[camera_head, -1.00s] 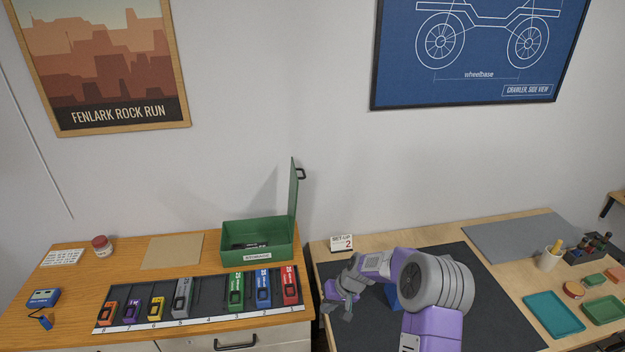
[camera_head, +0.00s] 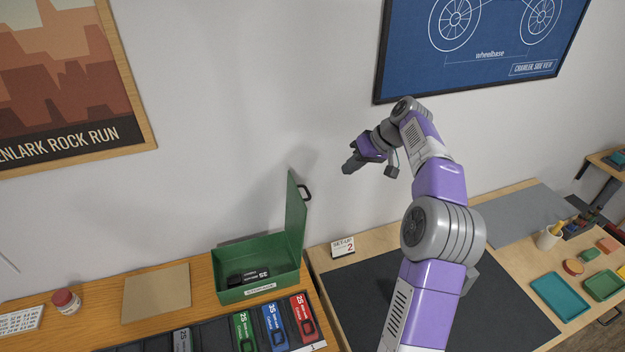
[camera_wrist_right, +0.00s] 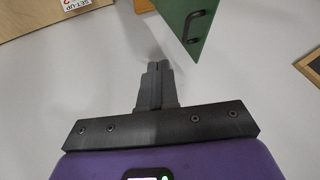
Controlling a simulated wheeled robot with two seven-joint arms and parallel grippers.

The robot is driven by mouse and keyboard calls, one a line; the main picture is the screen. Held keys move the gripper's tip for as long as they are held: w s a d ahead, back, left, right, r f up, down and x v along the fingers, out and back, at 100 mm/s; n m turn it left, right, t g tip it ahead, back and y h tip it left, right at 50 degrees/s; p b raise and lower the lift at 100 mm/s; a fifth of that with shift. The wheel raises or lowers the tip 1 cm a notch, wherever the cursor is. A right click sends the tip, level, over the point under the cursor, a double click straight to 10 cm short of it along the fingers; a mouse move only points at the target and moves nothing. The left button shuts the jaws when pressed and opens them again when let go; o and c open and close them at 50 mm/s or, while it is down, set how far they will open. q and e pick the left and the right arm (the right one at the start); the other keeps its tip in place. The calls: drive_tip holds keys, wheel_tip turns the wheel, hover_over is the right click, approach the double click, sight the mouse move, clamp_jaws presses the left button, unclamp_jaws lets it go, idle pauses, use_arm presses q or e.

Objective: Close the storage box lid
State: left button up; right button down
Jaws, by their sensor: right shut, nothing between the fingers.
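The green storage box (camera_head: 228,297) sits on the wooden bench with its lid (camera_head: 295,218) standing open, hinged at the box's right side. A dark handle (camera_head: 306,192) is on the lid's outer face. A black item (camera_head: 248,277) lies inside the box. My right gripper (camera_head: 349,168) is raised in front of the wall, to the right of and a little above the lid, apart from it. In the right wrist view the gripper (camera_wrist_right: 154,72) is shut and empty, with the lid (camera_wrist_right: 190,28) and its handle (camera_wrist_right: 197,25) ahead at upper right. My left gripper is not in view.
A rack (camera_head: 210,335) of coloured battery packs stands in front of the box. A set-up card (camera_head: 343,247) stands right of it, beside the dark mat (camera_head: 375,295). A tan board (camera_head: 156,293) and a jar (camera_head: 66,301) are to the left. The wall is close behind.

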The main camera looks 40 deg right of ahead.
drive_tip(key=w+a+f, duration=0.5)
drive_tip(key=a+f, duration=0.1)
drive_tip(key=f, duration=0.1)
drive_tip(key=shift+w+a+f, duration=0.25)
